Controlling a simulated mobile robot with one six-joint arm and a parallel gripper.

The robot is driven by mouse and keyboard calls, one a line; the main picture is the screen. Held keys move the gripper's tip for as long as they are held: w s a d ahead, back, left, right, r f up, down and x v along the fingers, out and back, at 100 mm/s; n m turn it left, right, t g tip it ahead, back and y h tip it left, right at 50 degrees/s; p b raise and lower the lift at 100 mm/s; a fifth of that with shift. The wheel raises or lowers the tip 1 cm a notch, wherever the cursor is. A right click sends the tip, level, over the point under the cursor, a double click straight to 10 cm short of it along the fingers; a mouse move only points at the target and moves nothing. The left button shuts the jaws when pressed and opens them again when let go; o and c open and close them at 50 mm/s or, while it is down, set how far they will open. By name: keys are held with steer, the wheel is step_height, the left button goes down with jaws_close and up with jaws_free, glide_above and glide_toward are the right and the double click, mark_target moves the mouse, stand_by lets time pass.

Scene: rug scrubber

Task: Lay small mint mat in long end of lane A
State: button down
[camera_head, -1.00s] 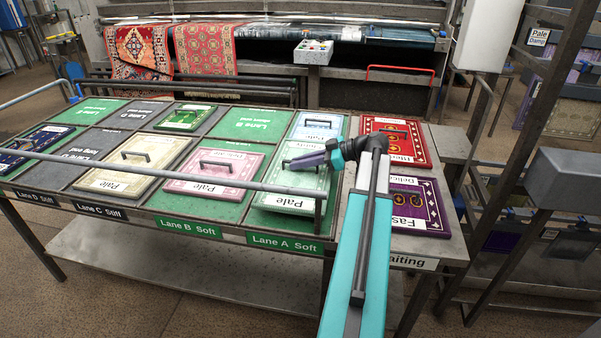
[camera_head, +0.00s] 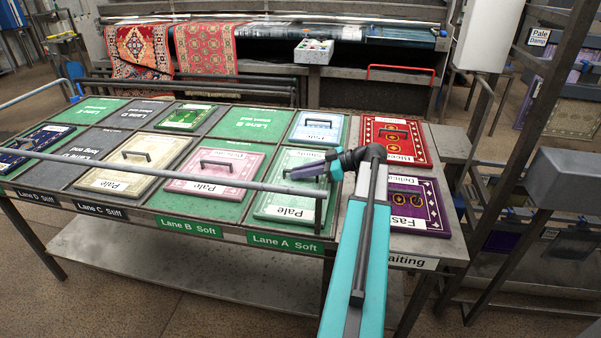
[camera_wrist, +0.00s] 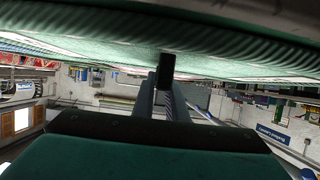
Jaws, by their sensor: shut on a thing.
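The small mint mat (camera_head: 290,212), with a white "Pale" label at its front edge, is in the front cell of lane A (camera_head: 284,243), behind the "Lane A Soft" sign. A green border shows around it; it looks flat, but I cannot tell whether it fully rests on the bed. My gripper (camera_head: 304,173) comes in from the right and is shut on the mat's handle, which the fingers mostly hide. In the wrist view, the fingers (camera_wrist: 166,72) reach up to a green ribbed edge and pale surface across the top.
A light blue mat (camera_head: 316,127) lies behind in lane A. A pink mat (camera_head: 215,167) lies left in lane B. Red (camera_head: 395,140) and purple (camera_head: 417,205) mats lie on the right. A grey rail (camera_head: 150,168) crosses above the front cells.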

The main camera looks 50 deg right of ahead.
steer(key=shift+f, duration=0.15)
steer(key=c, duration=1.8)
jaws_free()
steer(key=shift+o, duration=0.2)
steer(key=shift+r, duration=0.2)
steer(key=b+v, duration=0.1)
steer(key=v, duration=1.1)
steer(key=shift+r, duration=0.1)
